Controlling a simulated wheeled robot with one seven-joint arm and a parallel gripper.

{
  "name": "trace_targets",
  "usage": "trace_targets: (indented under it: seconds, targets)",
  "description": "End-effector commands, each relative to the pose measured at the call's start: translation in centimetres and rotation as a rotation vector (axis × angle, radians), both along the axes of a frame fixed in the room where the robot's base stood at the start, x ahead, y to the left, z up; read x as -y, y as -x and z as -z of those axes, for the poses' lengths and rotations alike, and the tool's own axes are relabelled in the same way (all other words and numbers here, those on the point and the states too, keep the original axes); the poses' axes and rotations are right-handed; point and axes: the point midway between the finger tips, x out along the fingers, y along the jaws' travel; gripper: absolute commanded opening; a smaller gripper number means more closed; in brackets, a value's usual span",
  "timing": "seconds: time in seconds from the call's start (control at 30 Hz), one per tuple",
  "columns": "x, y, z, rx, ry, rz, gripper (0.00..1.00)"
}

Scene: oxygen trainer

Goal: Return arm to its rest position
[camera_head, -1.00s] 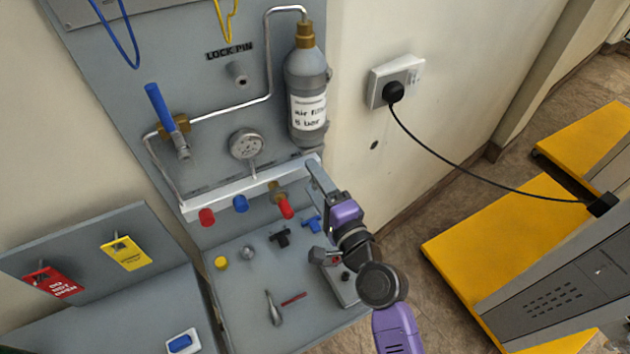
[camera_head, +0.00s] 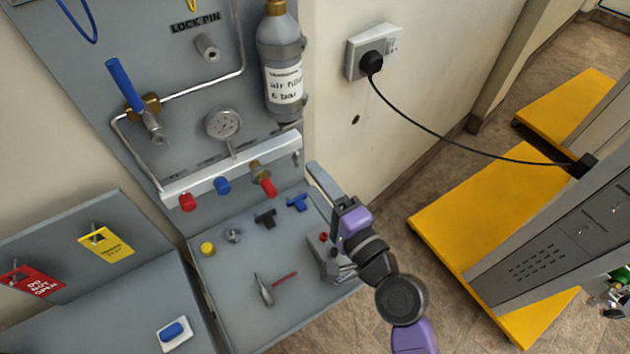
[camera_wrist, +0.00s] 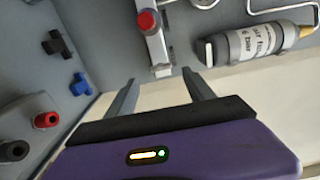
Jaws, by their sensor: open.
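My gripper (camera_head: 318,180) is at the right edge of the grey panel, a little right of the end of the white manifold bar (camera_head: 235,168). In the wrist view my gripper (camera_wrist: 160,92) shows two grey fingers spread apart with nothing between them. The manifold's red cap (camera_wrist: 146,20) lies beyond the fingers, apart from them. My purple and black arm comes up from the lower right in the head view and hides part of a grey device on the shelf.
The grey bottle (camera_head: 283,65) hangs on the panel above my gripper. A black plug (camera_head: 371,63) sits in the wall socket, its cable running right. The shelf (camera_head: 225,320) holds a screwdriver (camera_head: 264,290), a blue tee (camera_head: 297,202) and a black tee (camera_head: 265,217). Yellow platforms (camera_head: 470,215) stand right.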

Motion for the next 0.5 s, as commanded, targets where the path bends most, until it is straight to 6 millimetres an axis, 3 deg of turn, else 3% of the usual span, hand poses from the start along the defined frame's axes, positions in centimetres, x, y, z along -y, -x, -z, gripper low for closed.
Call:
trace_targets:
  seconds: [0.4,0.5]
  targets:
    - [0.3,-0.3,-0.2,0.029,0.031,0.017,0.62]
    - [1.7,-0.9,-1.7,0.129,0.134,0.082,0.62]
